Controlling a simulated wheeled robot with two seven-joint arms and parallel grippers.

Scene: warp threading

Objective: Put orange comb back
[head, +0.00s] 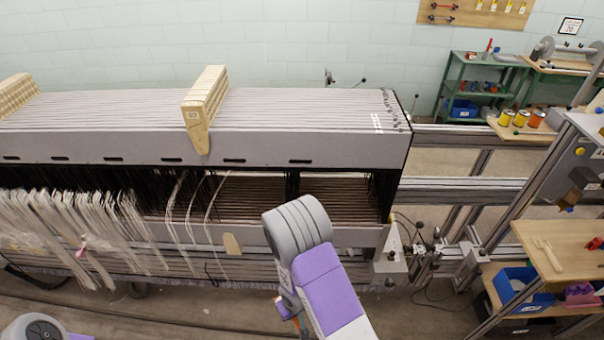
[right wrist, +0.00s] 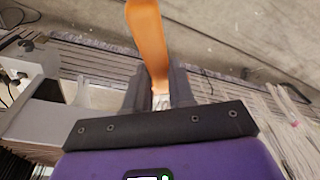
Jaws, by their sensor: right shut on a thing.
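The orange comb (right wrist: 148,35) is held upright in the right wrist view, between the two grey fingers of my right gripper (right wrist: 160,88). The gripper is shut on the comb's lower end, and the comb's top runs out of the picture. In the head view a small orange bit (head: 284,307) shows beside my purple and grey right arm, in front of the loom. The arm hides most of my right gripper there. My left gripper is not in view; only part of my left arm shows at the bottom left corner.
The loom (head: 330,150) with white threads hanging at left fills the middle. At right a wooden-topped cart (head: 555,235) holds a pale wooden fork-like tool (head: 548,252), with a blue bin (head: 520,287) and pink bin (head: 580,297) below.

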